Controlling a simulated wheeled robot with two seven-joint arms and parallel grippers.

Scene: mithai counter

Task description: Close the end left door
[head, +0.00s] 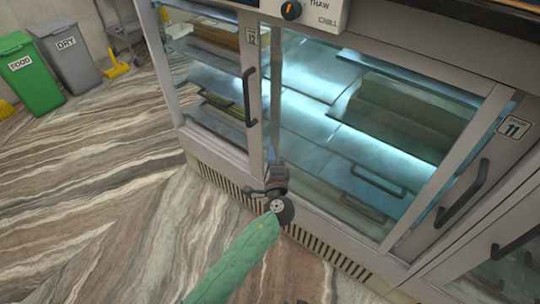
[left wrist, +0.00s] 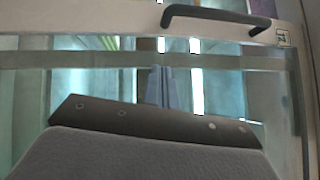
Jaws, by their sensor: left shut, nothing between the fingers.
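The end left door, labelled 12, is a glass door in a grey frame (head: 250,50) at the left end of the lit cabinet. Its dark bar handle (head: 249,97) is on the frame's right side. The handle also shows along the top of the left wrist view (left wrist: 215,20), with the 12 label beside it. My left gripper (head: 271,157) is shut and empty, low by the door's handle-side edge, below the handle. Its fingers (left wrist: 160,86) point at the cabinet; contact is unclear. My right gripper is out of view.
Door 11 (head: 468,192), with its own handle, is to the right. A control panel with an orange-marked knob (head: 291,10) is above. A vent grille (head: 325,250) runs along the base. Green (head: 32,80) and grey (head: 72,62) bins stand far left. The floor between is clear.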

